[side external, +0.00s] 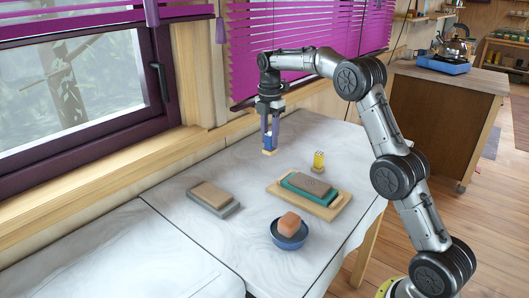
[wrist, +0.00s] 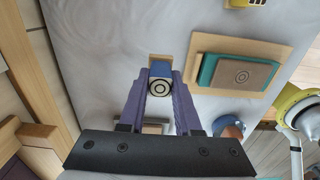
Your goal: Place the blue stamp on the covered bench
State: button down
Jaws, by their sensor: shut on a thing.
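The blue stamp (side external: 268,141) is a small blue block with a pale wooden part at its lower end. My gripper (side external: 271,134) is shut on it and holds it upright, over the far part of the covered bench (side external: 235,165). The bench has a white marbled cover. I cannot tell whether the stamp touches the cover. In the wrist view the blue stamp (wrist: 160,68) sits between my purple fingers (wrist: 160,88), with a ringed dark-and-white mark on the side facing the camera.
A yellow stamp (side external: 318,160) stands to the right. A teal and brown block (side external: 308,186) lies on a wooden board (side external: 326,209). A grey block with a tan top (side external: 213,198) lies left. A blue bowl (side external: 288,240) holds an orange block (side external: 289,223). The window wall borders the bench.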

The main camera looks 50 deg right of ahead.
jog(key=w+f, duration=0.1)
jog(key=w+d+f, duration=0.1)
jog(key=w+f, duration=0.1)
jog(key=shift+f, duration=1.95)
jog(key=c, duration=0.6)
grip_release()
jog(key=shift+f, duration=0.15)
notch_tip(320, 180, up, 12)
jog(key=shift+r, duration=0.2)
